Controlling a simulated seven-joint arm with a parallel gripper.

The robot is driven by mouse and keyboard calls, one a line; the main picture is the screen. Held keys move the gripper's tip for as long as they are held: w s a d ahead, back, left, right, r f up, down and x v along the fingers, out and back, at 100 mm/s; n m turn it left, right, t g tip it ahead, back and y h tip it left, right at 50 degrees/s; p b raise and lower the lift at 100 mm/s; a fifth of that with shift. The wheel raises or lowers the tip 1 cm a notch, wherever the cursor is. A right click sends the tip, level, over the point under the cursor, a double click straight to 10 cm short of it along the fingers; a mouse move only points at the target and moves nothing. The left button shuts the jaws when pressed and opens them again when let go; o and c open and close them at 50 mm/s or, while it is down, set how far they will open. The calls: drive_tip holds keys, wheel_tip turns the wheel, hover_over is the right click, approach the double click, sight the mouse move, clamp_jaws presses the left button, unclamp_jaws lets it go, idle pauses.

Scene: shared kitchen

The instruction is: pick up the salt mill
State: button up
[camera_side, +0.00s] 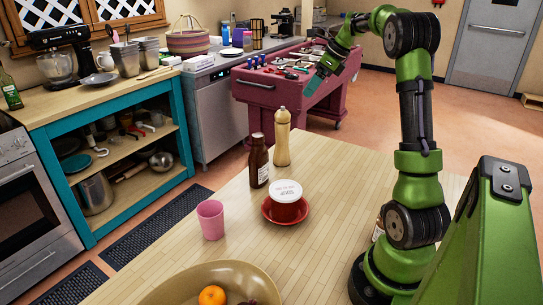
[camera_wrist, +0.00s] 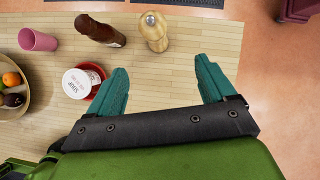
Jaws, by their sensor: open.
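The salt mill (camera_side: 282,138) is a tall, pale wooden mill with a small metal knob on top. It stands upright near the far edge of the wooden table, beside a brown bottle (camera_side: 258,161). In the wrist view the salt mill (camera_wrist: 154,32) is seen from above, beyond my gripper's fingertips. My gripper (camera_wrist: 162,78) is open and empty, its two teal fingers spread wide. In the side view my gripper (camera_side: 318,82) is raised above and to the right of the mill, apart from it.
A pink cup (camera_side: 210,219) and a fruit bowl (camera_side: 165,292) stand nearer. The table right of the mill is clear. A red cart (camera_side: 262,92) stands behind.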

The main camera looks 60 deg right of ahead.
approach(286, 125)
drive_tip(key=w+d+f, duration=0.2)
drive_tip(key=w+f, duration=0.2)
drive_tip(key=f, duration=0.1)
drive_tip(key=shift+m, duration=0.3)
drive_tip(key=shift+s+a+x, duration=0.1)
drive_tip(key=shift+a+x, duration=0.05)
drive_tip(key=shift+x, duration=0.7)
drive_tip(key=shift+s+a+x, duration=0.1)
drive_tip(key=shift+x, duration=0.75)
drive_tip(key=shift+s+a+x, duration=0.1)
drive_tip(key=shift+a+x, duration=0.05)
drive_tip(key=shift+x, duration=0.65)
drive_tip(key=shift+f, duration=0.15)
drive_tip(key=shift+c, duration=0.3)
clamp_jaws()
